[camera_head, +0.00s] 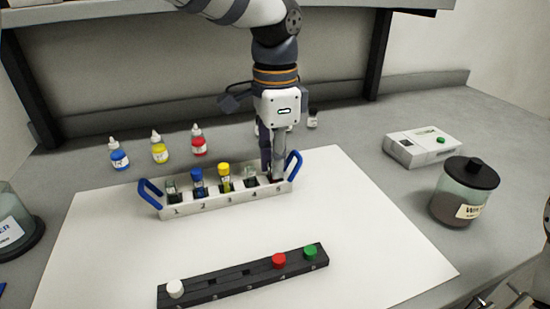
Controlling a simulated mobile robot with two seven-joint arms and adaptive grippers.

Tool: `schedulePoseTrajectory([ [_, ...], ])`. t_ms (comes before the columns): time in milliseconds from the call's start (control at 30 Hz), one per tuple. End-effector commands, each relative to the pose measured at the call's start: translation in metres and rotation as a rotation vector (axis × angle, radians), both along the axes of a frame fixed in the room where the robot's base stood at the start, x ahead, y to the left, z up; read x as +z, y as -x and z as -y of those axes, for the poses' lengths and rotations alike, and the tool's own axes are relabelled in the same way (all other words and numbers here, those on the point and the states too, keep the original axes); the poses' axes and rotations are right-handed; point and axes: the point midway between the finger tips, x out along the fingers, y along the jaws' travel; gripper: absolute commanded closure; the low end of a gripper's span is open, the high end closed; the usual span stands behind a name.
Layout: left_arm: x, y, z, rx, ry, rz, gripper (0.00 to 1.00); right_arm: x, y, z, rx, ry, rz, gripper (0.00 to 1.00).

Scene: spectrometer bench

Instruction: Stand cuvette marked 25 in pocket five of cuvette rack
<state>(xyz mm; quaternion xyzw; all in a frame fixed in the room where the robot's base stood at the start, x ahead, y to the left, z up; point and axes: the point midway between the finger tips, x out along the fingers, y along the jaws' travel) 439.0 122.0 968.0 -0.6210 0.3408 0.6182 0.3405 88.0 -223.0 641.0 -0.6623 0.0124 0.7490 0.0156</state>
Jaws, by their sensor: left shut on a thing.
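The white cuvette rack (215,207) stands on the white mat, with a blue handle at each end and numbers along its front. Pocket one holds a clear cuvette (171,190), pocket two a blue-capped one (197,181), pocket three a yellow-capped one (223,178). A clear cuvette (250,175) is in pocket four. My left gripper (272,165) points down at pocket five, shut on a clear cuvette (278,168) mostly hidden by the fingers. I cannot read a 25 on it, nor tell how deep it sits. Only dark parts of my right gripper (512,296) show at the lower right.
A dark strip (228,283) with white, red and green caps lies in front on the mat (370,235). Blue, yellow and red dropper bottles stand behind left. A white box (424,147) and a lidded jar (465,190) stand right. The mat between rack and strip is clear.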

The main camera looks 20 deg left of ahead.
Motion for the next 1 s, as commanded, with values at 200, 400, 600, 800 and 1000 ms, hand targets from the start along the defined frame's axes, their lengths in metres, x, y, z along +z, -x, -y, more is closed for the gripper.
schedulePoseTrajectory([
  [200,-0.002,0.0,0.0,-0.001,0.0,-0.004,0.67,-0.001,0.001,0.0,0.0,0.0,-0.002,0.0],
  [400,-0.002,0.0,0.0,-0.001,0.0,-0.002,0.64,0.0,0.0,0.0,0.0,0.0,-0.002,0.0],
  [600,0.006,-0.001,0.0,0.0,0.0,0.001,0.64,0.0,0.0,0.0,0.0,0.0,-0.001,0.0],
  [800,0.056,-0.001,0.0,0.0,0.0,0.006,0.64,0.0,0.0,0.0,0.0,0.0,0.0,0.0],
  [1000,0.102,-0.001,0.0,-0.001,0.0,0.002,0.64,0.0,0.0,0.0,0.0,0.0,0.0,0.0],
])
